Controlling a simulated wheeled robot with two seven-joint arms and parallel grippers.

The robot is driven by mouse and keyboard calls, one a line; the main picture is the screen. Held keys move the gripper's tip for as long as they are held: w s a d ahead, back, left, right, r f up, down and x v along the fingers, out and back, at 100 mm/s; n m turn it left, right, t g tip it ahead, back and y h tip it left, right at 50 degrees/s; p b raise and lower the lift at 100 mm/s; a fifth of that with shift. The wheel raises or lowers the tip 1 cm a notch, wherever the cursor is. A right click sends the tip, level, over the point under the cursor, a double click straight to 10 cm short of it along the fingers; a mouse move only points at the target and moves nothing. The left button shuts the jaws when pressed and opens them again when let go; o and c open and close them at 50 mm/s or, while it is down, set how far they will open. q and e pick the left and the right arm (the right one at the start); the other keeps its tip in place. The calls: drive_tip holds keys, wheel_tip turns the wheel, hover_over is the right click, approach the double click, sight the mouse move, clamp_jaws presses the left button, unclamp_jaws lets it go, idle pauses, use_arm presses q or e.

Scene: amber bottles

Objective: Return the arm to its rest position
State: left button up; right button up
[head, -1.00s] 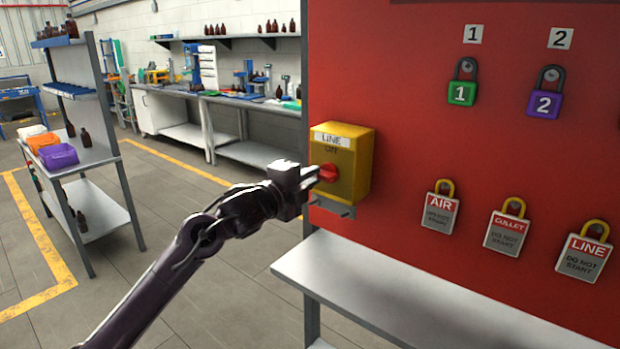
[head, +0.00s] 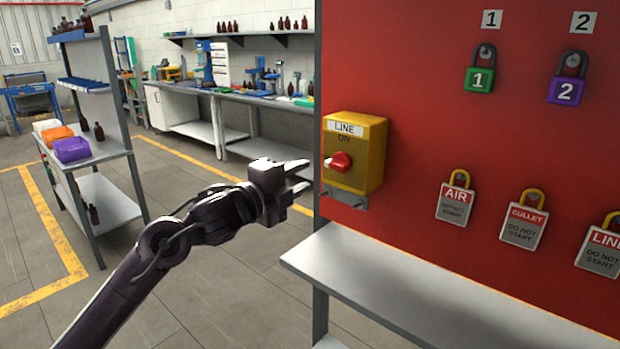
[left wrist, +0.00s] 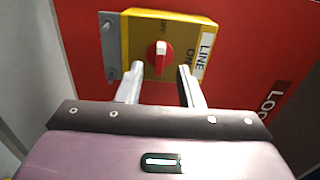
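My left gripper (head: 298,176) is in front of the red panel (head: 420,100), to the left of the yellow switch box labelled LINE (head: 370,150). Its two fingers are apart with nothing between them. In the left wrist view the open fingers (left wrist: 160,88) point at the box (left wrist: 140,35), and the red knob (left wrist: 160,55) shows beyond the gap between them. The knob (head: 341,161) is clear of the fingers in the head view. My right gripper is not in view.
A grey shelf (head: 400,290) juts out below the panel. Padlocks (head: 479,79) and tags (head: 455,203) hang on the panel to the right. A rack with bins (head: 110,200) stands at the left. The floor between is clear.

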use_arm(q)
drive_tip(key=shift+s+a, duration=0.15)
drive_tip(key=shift+s, duration=0.05)
drive_tip(key=w+a+f+n+y, duration=0.2)
drive_tip(key=a+f+n, duration=0.1)
drive_tip(key=f, duration=0.6)
drive_tip(key=w+a+f+n+y, duration=0.1)
drive_tip(key=w+a+f+n, duration=0.15)
drive_tip(key=f, duration=0.65)
drive_tip(key=s+a+f+n+g+y, duration=0.2)
drive_tip(key=a+f+n, duration=0.15)
drive_tip(key=f, duration=0.85)
drive_tip(key=s+a+f+n+g+y, duration=0.15)
drive_tip(key=f+n, duration=0.25)
drive_tip(key=f, duration=0.8)
drive_tip(key=s+a+f+n+g+y, duration=0.2)
drive_tip(key=s+a+f+n+g, duration=0.1)
drive_tip(key=s+f, duration=1.25)
drive_tip(key=s+a+f+n+g+y, duration=0.1)
drive_tip(key=s+a+f+n+g, duration=0.2)
drive_tip(key=s+f, duration=1.3)
drive_tip(key=s+f+n+g, duration=0.1)
drive_tip(key=s+f, duration=0.3)
drive_tip(key=s, duration=0.9)
drive_tip(key=s+f+n+g+y, duration=0.1)
drive_tip(key=s+f, duration=0.4)
drive_tip(key=s, duration=0.8)
drive_tip(key=shift+d+n+g, duration=0.3)
drive_tip(key=shift+n+g, duration=0.5)
drive_tip(key=shift+g, duration=0.25)
